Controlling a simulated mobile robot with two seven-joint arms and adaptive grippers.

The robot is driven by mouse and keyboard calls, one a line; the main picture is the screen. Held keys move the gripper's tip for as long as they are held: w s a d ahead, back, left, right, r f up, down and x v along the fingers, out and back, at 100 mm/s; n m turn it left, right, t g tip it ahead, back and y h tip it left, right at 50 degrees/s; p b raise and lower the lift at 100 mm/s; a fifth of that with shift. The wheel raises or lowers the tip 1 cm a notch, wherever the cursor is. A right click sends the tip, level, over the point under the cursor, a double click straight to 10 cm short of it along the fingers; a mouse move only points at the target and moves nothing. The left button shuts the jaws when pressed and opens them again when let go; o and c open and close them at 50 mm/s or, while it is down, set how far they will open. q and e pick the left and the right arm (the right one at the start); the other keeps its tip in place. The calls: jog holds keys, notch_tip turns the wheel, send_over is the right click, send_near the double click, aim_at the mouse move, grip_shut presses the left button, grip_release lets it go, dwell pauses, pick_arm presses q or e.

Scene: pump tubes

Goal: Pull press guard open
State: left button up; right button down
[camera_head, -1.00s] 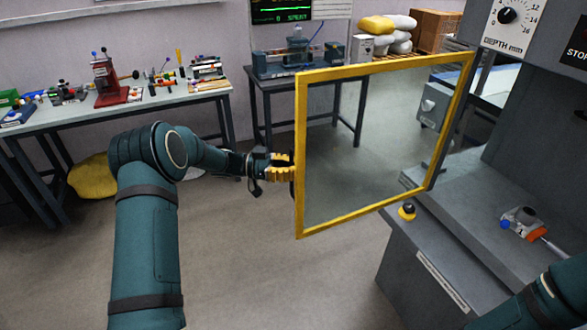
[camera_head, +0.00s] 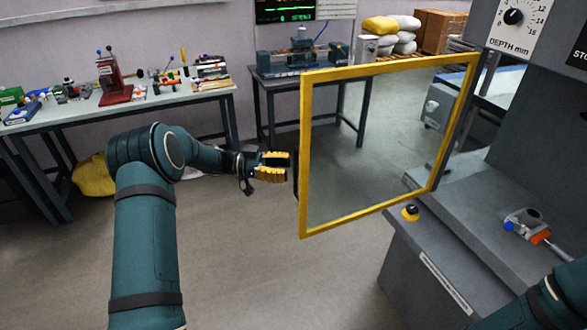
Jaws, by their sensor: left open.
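The press guard (camera_head: 306,150) is a clear panel in a yellow frame. It stands swung out from the grey press (camera_head: 440,250), hinged at its right edge. A dark handle (camera_head: 295,180) shows at the frame's left edge. My left gripper (camera_head: 284,167) has yellow fingers and is open, just left of the handle and frame, apparently holding nothing. My right arm shows only in part at the lower right corner; its gripper is not in view.
A yellow-based black button (camera_head: 410,212) sits on the press's front ledge. A grey and orange tool with a blue knob (camera_head: 526,224) lies on the press bed. Benches with tools (camera_head: 120,103) line the back wall. The floor before the guard is clear.

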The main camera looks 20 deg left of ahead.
pick_arm(q)
jog(key=v, duration=0.9)
dwell(0.3)
